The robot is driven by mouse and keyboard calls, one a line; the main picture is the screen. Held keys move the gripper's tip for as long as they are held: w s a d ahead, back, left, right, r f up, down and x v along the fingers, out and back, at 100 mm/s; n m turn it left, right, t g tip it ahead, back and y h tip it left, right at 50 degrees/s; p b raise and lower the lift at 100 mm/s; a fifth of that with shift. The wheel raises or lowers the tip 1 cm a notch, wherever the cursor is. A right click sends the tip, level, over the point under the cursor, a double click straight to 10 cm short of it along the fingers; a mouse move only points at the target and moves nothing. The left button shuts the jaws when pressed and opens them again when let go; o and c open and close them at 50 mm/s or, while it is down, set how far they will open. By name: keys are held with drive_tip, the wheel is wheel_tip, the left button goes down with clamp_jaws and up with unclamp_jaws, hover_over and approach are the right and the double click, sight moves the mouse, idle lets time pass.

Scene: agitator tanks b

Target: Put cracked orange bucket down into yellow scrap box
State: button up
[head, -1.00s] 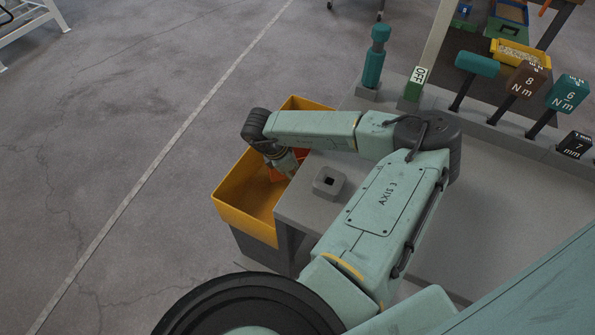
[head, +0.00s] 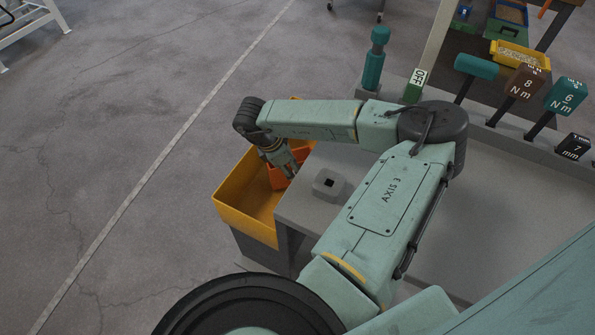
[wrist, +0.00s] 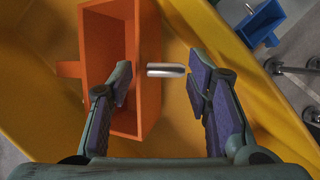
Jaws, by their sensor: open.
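The orange bucket (head: 277,179) is inside the yellow scrap box (head: 246,218) at the left end of the grey bench. In the wrist view the bucket (wrist: 122,30) is at left centre with its opening in view, and the yellow box (wrist: 200,30) surrounds it. My gripper (head: 288,174) is over the box in the head view, partly covering the bucket. In the wrist view my gripper (wrist: 160,88) is open. Its left finger overlaps the bucket's opening; its right finger is to the right of the bucket. A short silver bar (wrist: 166,70) shows between the fingers. I cannot make out a crack.
A grey block with a square hole (head: 329,183) sits on the bench close to the box. A teal-handled tool (head: 375,58), a green OFF block (head: 414,88) and several labelled tools stand along the bench's back edge. The floor left of the box is clear.

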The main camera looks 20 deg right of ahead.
drive_tip(key=b+v, duration=0.1)
drive_tip(key=v, duration=0.7)
drive_tip(key=shift+r+b, duration=0.3)
drive_tip(key=shift+b, duration=0.1)
drive_tip(key=shift+a, duration=0.15)
